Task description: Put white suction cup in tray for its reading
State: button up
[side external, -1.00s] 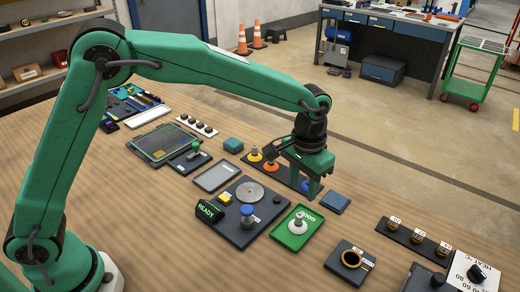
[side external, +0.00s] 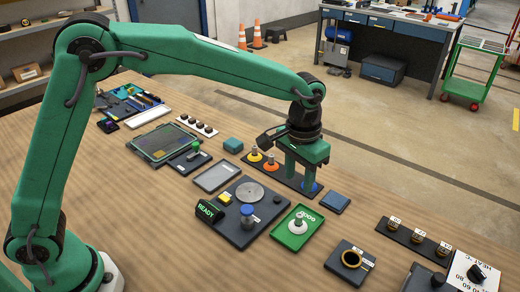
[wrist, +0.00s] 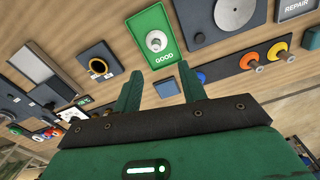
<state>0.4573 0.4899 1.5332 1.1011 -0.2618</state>
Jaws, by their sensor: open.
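The white suction cup (side external: 299,226) stands upright in the green tray marked GOOD (side external: 284,240). In the wrist view the cup (wrist: 156,41) sits near the middle of that tray (wrist: 135,25). My gripper (side external: 299,181) is open and empty, fingers pointing down over the dark rack (side external: 282,176), behind the tray in the side view. The rack holds a yellow cup (side external: 255,155), an orange cup (side external: 270,166) and a blue cup, which a finger partly hides. In the wrist view both fingers (wrist: 160,78) are apart with nothing between them.
A dark station (side external: 242,234) with a metal disc (side external: 250,192), a blue-topped knob (side external: 248,214) and a READY display (side external: 209,211) stands left of the tray. A small blue square (side external: 335,202) and a block with a brass ring (side external: 351,259) lie to the right.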

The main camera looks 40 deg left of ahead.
jog(key=s+a+r+n+t, duration=0.1)
jog(key=s+a+r, duration=0.4)
jog(key=a, duration=0.2)
jog(key=s+a+r+t, duration=0.2)
jog(key=s+a+r, duration=0.2)
jog(key=a+r, duration=0.25)
jog(key=s+a+f+t, duration=0.1)
jog(key=s+a, duration=0.3)
jog(key=s, duration=0.3)
jog(key=s+a+f+n+t, duration=0.1)
jog(key=s+a, duration=0.4)
jog(key=s, duration=0.2)
jog(key=shift+s, duration=0.1)
